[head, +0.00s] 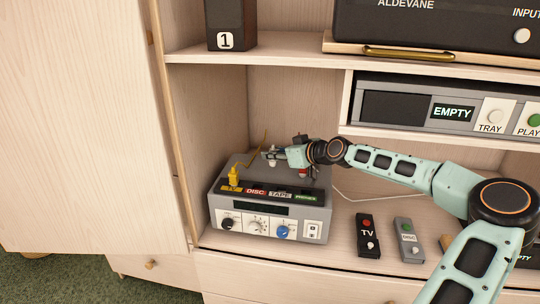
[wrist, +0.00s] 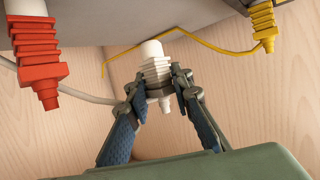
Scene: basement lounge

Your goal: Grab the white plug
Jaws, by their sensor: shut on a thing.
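The white plug (wrist: 157,73) has a ribbed, stepped body and shows clearly in the wrist view. My gripper (wrist: 163,88) is shut on it, with one finger on each side of the ribbed part. In the head view my gripper (head: 268,154) is above the back of the grey amplifier box (head: 270,231) on the cabinet shelf. There the white plug is too small to make out with certainty. In the wrist view a pale cable (wrist: 95,97) runs behind the plug to the left.
In the wrist view, a red plug (wrist: 38,70) is at left and a yellow plug (wrist: 263,25) with its cable at right. In the head view, a TV remote (head: 368,236) and a disc remote (head: 408,240) lie right of the box. The upper shelf (head: 290,54) is above my arm.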

